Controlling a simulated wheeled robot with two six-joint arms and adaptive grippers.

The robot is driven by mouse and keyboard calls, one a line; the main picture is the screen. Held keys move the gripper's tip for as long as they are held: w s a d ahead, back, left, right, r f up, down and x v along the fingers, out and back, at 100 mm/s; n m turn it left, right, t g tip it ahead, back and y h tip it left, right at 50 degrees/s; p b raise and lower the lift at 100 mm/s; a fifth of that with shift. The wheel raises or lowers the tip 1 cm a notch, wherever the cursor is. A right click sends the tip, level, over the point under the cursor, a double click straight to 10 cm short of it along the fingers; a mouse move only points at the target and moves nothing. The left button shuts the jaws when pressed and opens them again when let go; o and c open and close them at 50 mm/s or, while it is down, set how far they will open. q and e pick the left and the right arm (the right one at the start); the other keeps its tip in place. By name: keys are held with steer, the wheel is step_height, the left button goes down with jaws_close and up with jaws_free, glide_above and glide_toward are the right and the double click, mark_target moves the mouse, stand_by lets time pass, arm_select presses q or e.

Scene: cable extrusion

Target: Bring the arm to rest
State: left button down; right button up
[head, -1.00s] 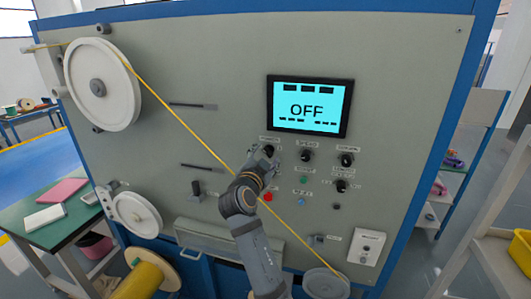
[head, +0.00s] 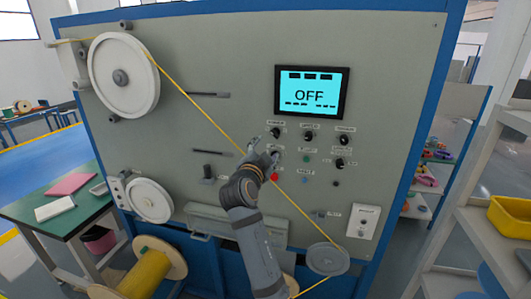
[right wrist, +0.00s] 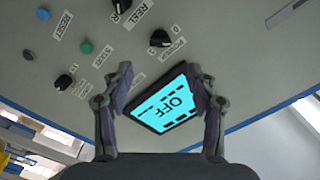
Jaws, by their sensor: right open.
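My right gripper (head: 264,152) is in front of the machine's control panel, below and left of the screen (head: 311,91), which reads OFF. Its fingers are apart with nothing between them. The upper-left black knob (head: 276,133) shows just above the fingers, clear of them. In the right wrist view the open fingers (right wrist: 160,75) frame the screen (right wrist: 168,104), and a black knob (right wrist: 160,38) labelled POWER stands beyond the fingertips, apart from them. My left gripper is not in view.
A yellow cable (head: 203,103) runs diagonally across the panel from the big white wheel (head: 123,90) and passes close to my right gripper. A red button (head: 274,177) is just below the gripper. A green table (head: 55,208) stands left, a shelf with a yellow bin (head: 510,218) right.

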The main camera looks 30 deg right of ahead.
stand_by(0.3)
